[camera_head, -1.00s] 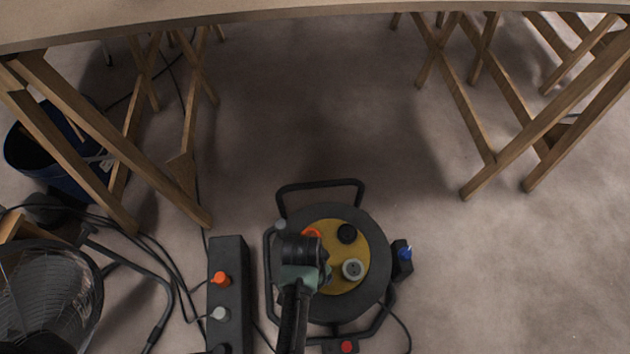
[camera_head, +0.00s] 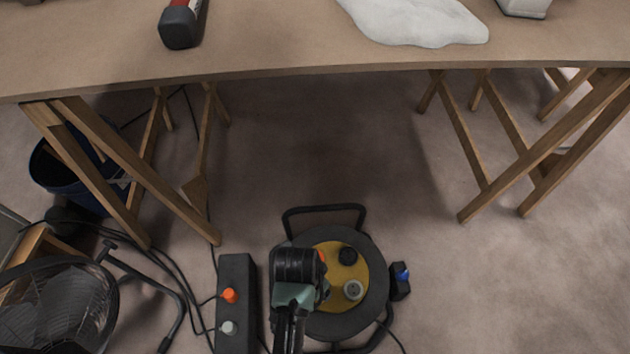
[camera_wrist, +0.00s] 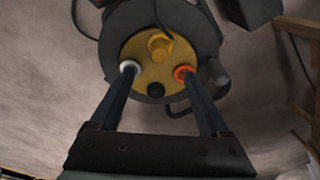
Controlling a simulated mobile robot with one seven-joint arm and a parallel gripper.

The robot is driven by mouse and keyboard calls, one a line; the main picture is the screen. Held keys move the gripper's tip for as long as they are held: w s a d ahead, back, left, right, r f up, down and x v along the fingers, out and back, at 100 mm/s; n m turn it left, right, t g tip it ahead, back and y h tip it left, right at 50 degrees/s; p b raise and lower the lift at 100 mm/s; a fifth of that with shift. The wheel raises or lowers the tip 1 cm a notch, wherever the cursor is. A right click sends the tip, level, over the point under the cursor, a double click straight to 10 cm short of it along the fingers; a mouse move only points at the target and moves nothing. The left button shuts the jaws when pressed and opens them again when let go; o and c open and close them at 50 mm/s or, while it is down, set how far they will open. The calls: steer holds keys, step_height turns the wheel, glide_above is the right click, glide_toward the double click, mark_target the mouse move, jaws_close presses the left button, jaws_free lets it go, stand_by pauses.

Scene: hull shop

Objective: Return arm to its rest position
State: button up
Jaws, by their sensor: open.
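In the wrist view my gripper (camera_wrist: 158,95) is open, its two dark fingers apart with nothing between them but the view of a cable reel behind. In the head view my arm points down at the lower middle, over the left part of the cable reel (camera_head: 376,270). The arm's end hides my fingertips there. The cable reel also shows in the wrist view (camera_wrist: 150,50), with its yellow face, sockets and dark rim. I cannot tell how far above the reel the fingers are.
A wooden table (camera_head: 280,50) on trestles spans the top, holding a dark-and-red tool (camera_head: 182,22) and a white crumpled sheet (camera_head: 425,22). A power box (camera_head: 236,300), a fan (camera_head: 55,305) and a blue bucket (camera_head: 60,180) stand left. Cables cross the floor. Floor at right is clear.

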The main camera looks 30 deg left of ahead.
steer(key=shift+s+r, duration=0.1)
steer(key=shift+r, duration=0.5)
steer(key=w+d+r+t+y, duration=0.15)
steer(key=w+r+t, duration=0.45)
steer(key=w+r, duration=1.1)
steer(key=w+d+r+n+t, duration=0.1)
steer(key=w+d+r+t, duration=0.1)
steer(key=r, duration=0.6)
steer(key=w+d+r+t, duration=0.1)
steer(key=d+r+t, duration=0.2)
steer(key=r, duration=0.6)
steer(key=w+d+r+n+t, duration=0.1)
steer(key=w+d+r+t, duration=0.1)
steer(key=r, duration=0.6)
steer(key=s+d+r+t+h, duration=0.1)
steer(key=s+d+r+t, duration=0.15)
steer(key=r, duration=0.65)
steer(key=s+d+r+t, duration=0.15)
steer(key=r+t, duration=0.25)
steer(key=r, duration=0.6)
steer(key=s+a+r+t, duration=0.1)
steer(key=s+r+t, duration=0.5)
steer(key=s+r, duration=0.7)
step_height(320, 180, up, 38)
steer(key=w+p, duration=0.2)
steer(key=p, duration=3.4)
steer(key=shift+w+f+p, duration=0.15)
steer(key=shift+w+p, duration=0.1)
steer(key=shift+p, duration=0.05)
